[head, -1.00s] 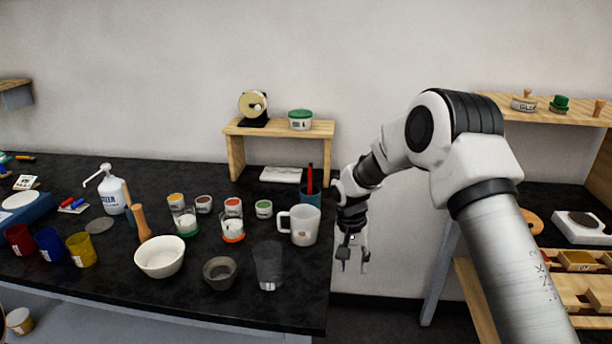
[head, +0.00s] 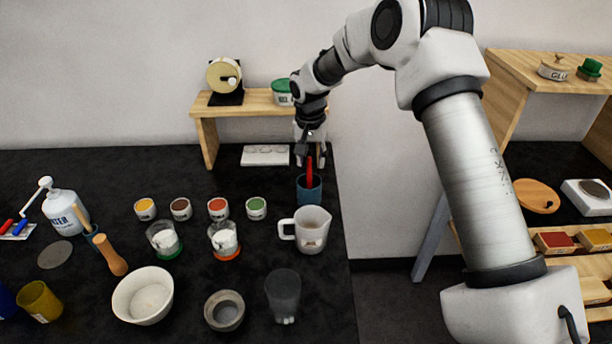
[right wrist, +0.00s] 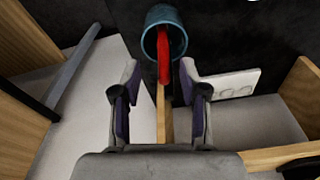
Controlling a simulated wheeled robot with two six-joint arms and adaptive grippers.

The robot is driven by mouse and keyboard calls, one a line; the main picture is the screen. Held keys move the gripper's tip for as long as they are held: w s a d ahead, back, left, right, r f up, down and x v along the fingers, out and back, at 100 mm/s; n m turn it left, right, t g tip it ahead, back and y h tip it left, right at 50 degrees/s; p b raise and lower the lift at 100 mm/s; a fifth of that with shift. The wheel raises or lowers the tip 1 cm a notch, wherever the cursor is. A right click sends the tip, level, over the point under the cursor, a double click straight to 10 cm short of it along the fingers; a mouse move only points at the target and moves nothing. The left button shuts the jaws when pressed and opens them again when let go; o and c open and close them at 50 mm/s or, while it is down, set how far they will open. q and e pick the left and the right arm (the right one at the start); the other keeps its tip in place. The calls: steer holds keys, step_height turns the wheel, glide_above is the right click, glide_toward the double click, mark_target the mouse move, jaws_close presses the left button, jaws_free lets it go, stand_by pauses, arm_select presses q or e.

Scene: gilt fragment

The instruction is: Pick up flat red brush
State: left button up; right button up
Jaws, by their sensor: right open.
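The flat red brush (head: 309,172) stands upright, leaning slightly, in a blue cup (head: 310,192) near the right edge of the black table. In the right wrist view the red brush (right wrist: 163,55) rises out of the blue cup (right wrist: 150,36) toward the camera. My right gripper (head: 311,160) is open above the cup, by the top of the brush. In the right wrist view its two fingers (right wrist: 158,80) are apart, with the brush's upper end between or just beyond their tips; I cannot tell its exact depth. My left gripper is not in view.
A white measuring jug (head: 312,236) stands in front of the cup. A white palette (head: 265,155) lies to its left, below a wooden shelf (head: 250,104) carrying a green-lidded tub (head: 281,92). Several small paint jars are left of the cup. The table ends just to its right.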

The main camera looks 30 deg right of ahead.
mark_target(310, 170)
steer(key=f, duration=0.2)
steer(key=w+f+p, duration=0.1)
steer(key=f, duration=0.1)
steer(key=shift+d+f, duration=0.15)
steer(key=shift+f, duration=0.15)
steer(key=shift+w+f, duration=0.2)
steer(key=shift+f, duration=0.1)
steer(key=shift+s+r, duration=0.15)
steer(key=shift+s, duration=0.05)
steer(key=shift+c, duration=0.6)
steer(key=shift+s+r, duration=0.1)
steer(key=shift+s, duration=0.05)
jaws_close()
steer(key=shift+w+r, duration=0.2)
steer(key=shift+r, duration=0.2)
step_height(310, 170, up, 17)
steer(key=b, duration=0.3)
